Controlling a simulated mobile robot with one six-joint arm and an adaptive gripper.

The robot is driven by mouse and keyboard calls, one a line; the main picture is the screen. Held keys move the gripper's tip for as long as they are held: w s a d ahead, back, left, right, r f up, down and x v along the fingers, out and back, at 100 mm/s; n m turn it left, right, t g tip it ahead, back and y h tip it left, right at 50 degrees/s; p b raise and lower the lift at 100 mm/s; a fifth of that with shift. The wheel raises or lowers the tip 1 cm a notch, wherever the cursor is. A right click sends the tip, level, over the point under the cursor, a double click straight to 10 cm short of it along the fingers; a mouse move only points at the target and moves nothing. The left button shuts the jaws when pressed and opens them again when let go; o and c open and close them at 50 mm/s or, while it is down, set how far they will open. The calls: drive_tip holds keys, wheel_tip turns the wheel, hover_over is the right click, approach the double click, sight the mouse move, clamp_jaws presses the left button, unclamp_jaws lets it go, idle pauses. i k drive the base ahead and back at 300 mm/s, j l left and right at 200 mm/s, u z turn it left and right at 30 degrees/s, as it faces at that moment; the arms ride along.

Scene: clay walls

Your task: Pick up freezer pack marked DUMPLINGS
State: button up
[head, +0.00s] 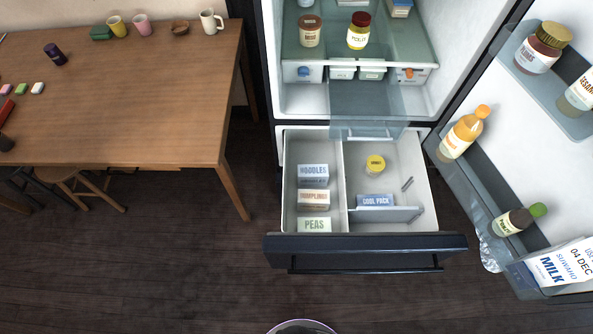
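The freezer pack marked DUMPLINGS (314,198) lies in the left compartment of the pulled-out freezer drawer (345,205). It has an orange-brown and white face. It sits between a pack marked NOODLES (313,174) behind it and a pack marked PEAS (314,225) in front of it. My gripper is not in view.
The drawer's right compartment holds a yellow-lidded jar (375,165) and a cool pack (375,200) behind a low divider. The open fridge door (480,195) with bottles and a milk carton (558,268) stands at the right. A wooden table (120,100) stands left.

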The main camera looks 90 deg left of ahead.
sight(308, 199)
drive_tip(key=k+u, duration=0.15)
drive_tip(key=u, duration=0.3)
drive_tip(key=k+u, duration=0.1)
drive_tip(key=u, duration=0.35)
drive_tip(key=k+j+u, duration=0.1)
drive_tip(key=u, duration=1.5)
